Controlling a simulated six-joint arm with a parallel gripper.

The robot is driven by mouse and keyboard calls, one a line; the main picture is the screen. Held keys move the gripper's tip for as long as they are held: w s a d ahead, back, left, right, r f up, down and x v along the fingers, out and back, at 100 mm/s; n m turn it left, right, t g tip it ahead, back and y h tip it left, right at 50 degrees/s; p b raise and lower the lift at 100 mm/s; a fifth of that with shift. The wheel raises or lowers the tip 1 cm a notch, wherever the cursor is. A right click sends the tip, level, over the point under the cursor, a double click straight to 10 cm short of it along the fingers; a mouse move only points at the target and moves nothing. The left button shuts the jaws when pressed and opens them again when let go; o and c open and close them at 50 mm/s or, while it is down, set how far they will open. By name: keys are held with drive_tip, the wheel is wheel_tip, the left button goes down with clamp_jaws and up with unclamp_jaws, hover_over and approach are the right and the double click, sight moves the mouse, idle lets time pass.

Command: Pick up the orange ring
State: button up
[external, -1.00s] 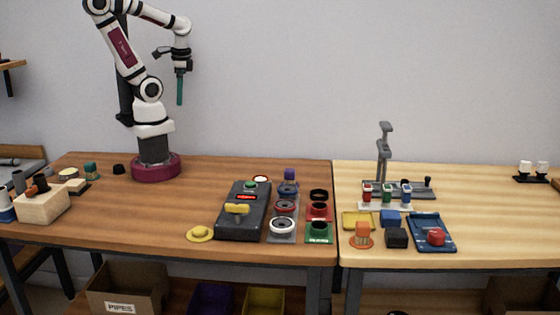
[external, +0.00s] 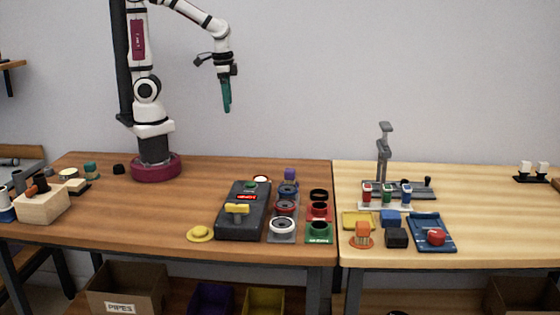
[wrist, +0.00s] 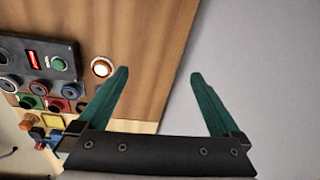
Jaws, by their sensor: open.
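A small round piece with an orange rim and a white middle (external: 261,178) lies on the brown table, behind the dark tester box. Another orange piece, a block on a flat round base (external: 362,236), stands on the lighter table. My gripper (external: 226,107) has teal fingers and hangs high above the brown table, left of the orange-rimmed piece and well apart from it. In the wrist view my gripper (wrist: 160,73) is open and empty.
The dark tester box (external: 243,212) has a yellow handle and a green button. Blue, red, white and green round parts (external: 282,225) stand beside it, with a purple piece (external: 290,174) behind. A grey press (external: 383,150) rises on the lighter table. The brown table's left middle is clear.

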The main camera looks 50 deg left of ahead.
drive_tip(key=m+h, duration=0.1)
approach(261, 179)
drive_tip(key=f, duration=0.8)
drive_tip(key=shift+w+d, duration=0.2)
drive_tip(key=shift+w, duration=0.15)
drive_tip(key=shift+r, duration=0.1)
drive_tip(key=c, duration=1.3)
